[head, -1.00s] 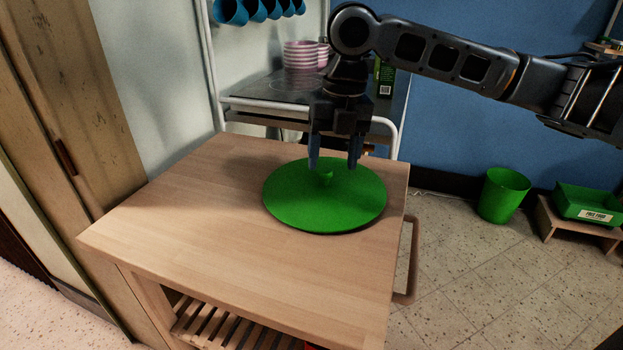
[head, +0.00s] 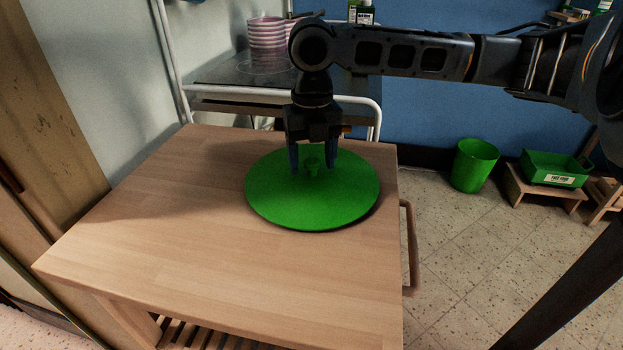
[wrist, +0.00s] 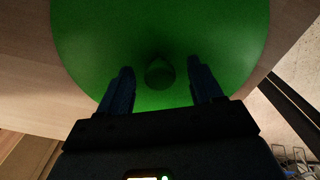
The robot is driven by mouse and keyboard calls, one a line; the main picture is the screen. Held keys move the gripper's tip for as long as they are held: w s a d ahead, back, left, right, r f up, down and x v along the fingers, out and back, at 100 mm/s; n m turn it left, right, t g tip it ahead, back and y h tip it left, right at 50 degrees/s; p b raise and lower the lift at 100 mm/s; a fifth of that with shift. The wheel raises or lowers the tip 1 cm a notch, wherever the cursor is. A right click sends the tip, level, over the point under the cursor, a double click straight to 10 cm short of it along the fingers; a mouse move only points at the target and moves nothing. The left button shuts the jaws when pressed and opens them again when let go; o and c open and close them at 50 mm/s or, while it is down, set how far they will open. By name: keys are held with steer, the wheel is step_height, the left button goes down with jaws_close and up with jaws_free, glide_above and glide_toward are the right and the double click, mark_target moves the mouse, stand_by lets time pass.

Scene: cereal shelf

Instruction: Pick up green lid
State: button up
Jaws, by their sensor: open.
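The green lid (head: 312,205) is a round disc with a small knob (head: 312,165) at its middle. It lies flat on the wooden table top, near the right edge. My gripper (head: 312,170) points down over the lid, with its fingers open on either side of the knob. In the wrist view, the lid (wrist: 160,35) fills the upper middle and the knob (wrist: 159,74) sits between the two fingertips (wrist: 159,70), with a gap on each side. The fingers hide part of the lid's far side in the head view.
The wooden table (head: 200,240) is otherwise bare. Behind it stands a white-framed shelf (head: 235,90) with pink striped cups (head: 267,40). A green bin (head: 474,165) and a green crate (head: 553,168) stand at the right. A wooden cabinet (head: 40,120) is at the left.

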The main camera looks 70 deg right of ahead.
steer(key=shift+f, duration=0.5)
jaws_close()
stand_by(0.3)
